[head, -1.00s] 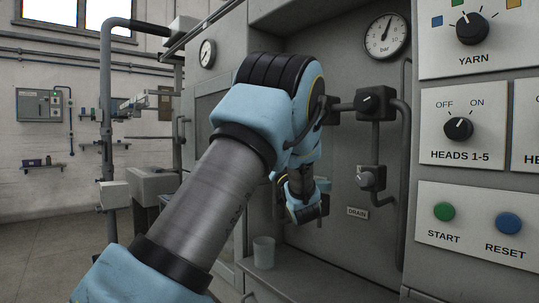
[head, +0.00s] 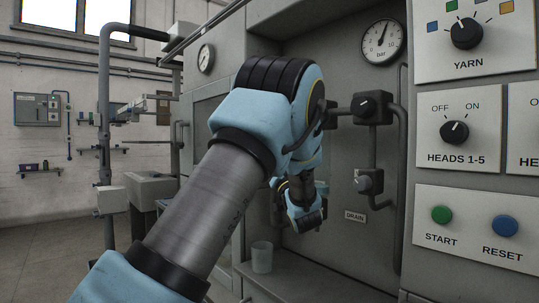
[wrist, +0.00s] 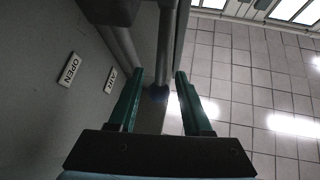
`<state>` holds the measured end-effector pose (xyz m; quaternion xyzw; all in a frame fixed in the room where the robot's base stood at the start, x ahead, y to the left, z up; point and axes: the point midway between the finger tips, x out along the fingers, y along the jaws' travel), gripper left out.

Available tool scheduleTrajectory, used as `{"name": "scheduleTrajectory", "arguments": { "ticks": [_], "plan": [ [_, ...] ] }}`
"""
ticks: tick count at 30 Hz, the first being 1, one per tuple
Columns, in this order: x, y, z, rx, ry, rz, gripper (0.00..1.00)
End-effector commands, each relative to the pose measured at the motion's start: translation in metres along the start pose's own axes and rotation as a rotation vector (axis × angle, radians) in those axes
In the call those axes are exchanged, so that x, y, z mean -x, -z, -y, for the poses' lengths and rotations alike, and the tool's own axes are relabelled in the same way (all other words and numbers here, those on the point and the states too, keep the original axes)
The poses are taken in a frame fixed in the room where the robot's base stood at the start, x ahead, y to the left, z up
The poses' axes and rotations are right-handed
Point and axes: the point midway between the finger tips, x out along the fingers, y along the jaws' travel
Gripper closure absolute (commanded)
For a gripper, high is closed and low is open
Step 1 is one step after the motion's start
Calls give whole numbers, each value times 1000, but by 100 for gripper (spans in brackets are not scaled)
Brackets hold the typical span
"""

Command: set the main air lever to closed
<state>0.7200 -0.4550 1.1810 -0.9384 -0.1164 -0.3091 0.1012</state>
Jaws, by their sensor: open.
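In the wrist view, my gripper (wrist: 159,74) is open, with its two green fingers apart. A grey bar with a dark rounded end (wrist: 158,93) shows between the fingers; it looks like the main air lever, but I cannot tell for sure. I see no finger closed on it. An OPEN label (wrist: 69,69) and an AIR label (wrist: 111,80) are on the grey panel to the left of the fingers. In the head view, my forearm and wrist hide the lever and most of the gripper; the end of my wrist (head: 305,213) is in front of the machine.
Beside my arm are a pressure gauge (head: 383,39), a black valve knob (head: 367,106), a drain valve (head: 368,181) and piping. Control panels with a START button (head: 441,214) are at the right. A pale cup (head: 262,257) stands on the ledge below. Floor at left is clear.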

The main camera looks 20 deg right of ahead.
Motion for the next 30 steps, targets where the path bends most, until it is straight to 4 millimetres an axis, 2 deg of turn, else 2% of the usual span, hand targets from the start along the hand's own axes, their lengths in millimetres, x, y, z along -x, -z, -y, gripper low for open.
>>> {"name": "scheduleTrajectory", "arguments": {
  "ticks": [6,13,18,26,30],
  "plan": [
    [46,-2,-2,3,-5,0,51],
    [83,0,-2,4,-3,-1,51],
    [94,1,-1,3,-2,-3,51],
    [95,2,-1,3,-2,-3,51],
    [94,4,-2,14,-9,-5,65]
  ]
}}
